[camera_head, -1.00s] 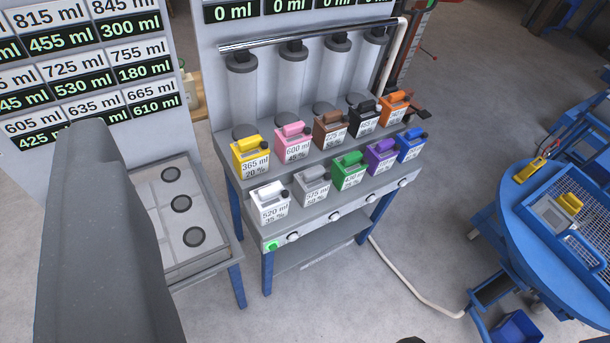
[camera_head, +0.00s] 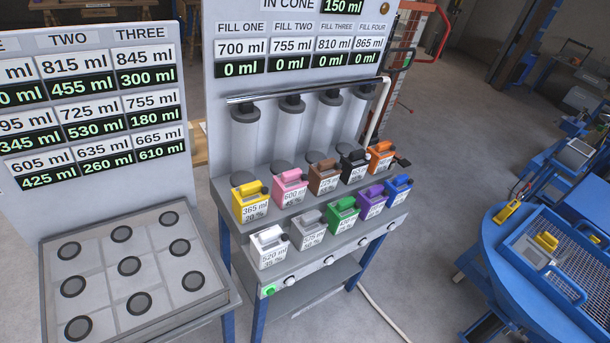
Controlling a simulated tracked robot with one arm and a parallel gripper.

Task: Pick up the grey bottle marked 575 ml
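The grey bottle (camera_head: 309,232) stands upright on the front lower step of the dispenser bench, between the white bottle (camera_head: 269,247) and the green bottle (camera_head: 342,216). Its label is small and hard to read in this view. The pink bottle (camera_head: 291,188) and brown bottle (camera_head: 325,176) stand on the step behind it. My gripper is not in view.
Yellow (camera_head: 251,203), black (camera_head: 354,166), orange (camera_head: 381,157), purple (camera_head: 372,202) and blue (camera_head: 399,190) bottles share the bench. Clear cylinders (camera_head: 288,133) stand behind. A table with round pads (camera_head: 129,266) is at left, a blue round table (camera_head: 530,270) at right. Open floor lies between.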

